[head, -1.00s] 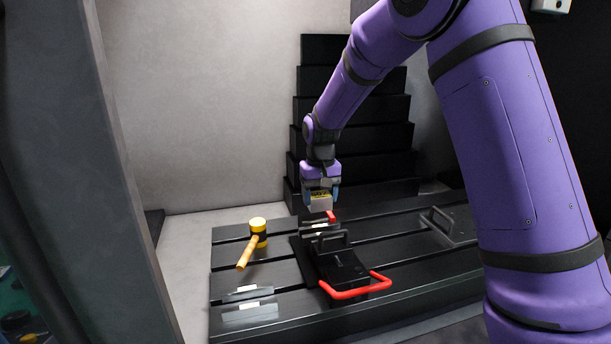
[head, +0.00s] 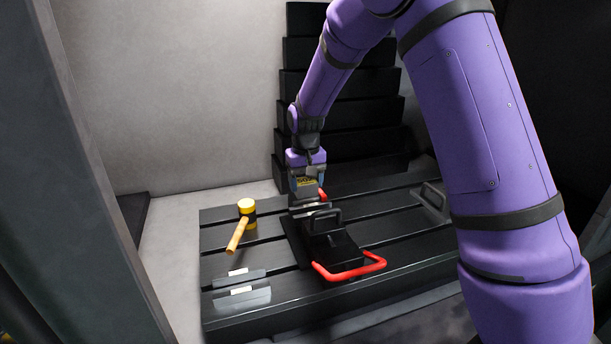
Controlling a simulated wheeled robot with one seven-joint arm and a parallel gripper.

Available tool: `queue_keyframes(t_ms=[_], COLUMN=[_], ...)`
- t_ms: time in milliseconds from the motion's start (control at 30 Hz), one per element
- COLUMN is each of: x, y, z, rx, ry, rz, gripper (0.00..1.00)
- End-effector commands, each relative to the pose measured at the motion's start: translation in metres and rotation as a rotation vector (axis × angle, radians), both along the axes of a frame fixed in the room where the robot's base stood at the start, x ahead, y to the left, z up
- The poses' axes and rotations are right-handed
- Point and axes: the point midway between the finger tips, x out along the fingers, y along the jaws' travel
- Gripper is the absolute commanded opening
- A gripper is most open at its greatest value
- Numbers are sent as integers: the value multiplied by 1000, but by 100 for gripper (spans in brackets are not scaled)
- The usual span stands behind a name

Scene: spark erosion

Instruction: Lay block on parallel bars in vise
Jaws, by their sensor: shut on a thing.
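The black vise (head: 336,248) lies on the slotted table, with a red bar handle (head: 352,273) at its near end. My gripper (head: 306,188) points down over the vise's far end. It is shut on a small dark grey block with yellow marking (head: 306,182), partly covered by the fingers. Pale metal edges, apparently the parallel bars (head: 311,208), show in the vise opening just below the block. I cannot tell whether the block touches them.
Two thin grey plates with white labels (head: 241,282) lie at the table's front left. A black handled fixture (head: 432,201) stands at the right. Black stepped covers (head: 350,115) rise behind.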

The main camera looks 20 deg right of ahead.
Motion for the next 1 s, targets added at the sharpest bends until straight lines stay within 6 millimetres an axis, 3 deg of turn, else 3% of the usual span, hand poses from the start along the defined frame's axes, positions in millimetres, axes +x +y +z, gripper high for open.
queue_keyframes(t_ms=[600,1000], x=[0,0], y=[0,0], z=[-42,-52], rx=[0,0], ry=[0,-2], rz=[0,0], gripper=[31,31])
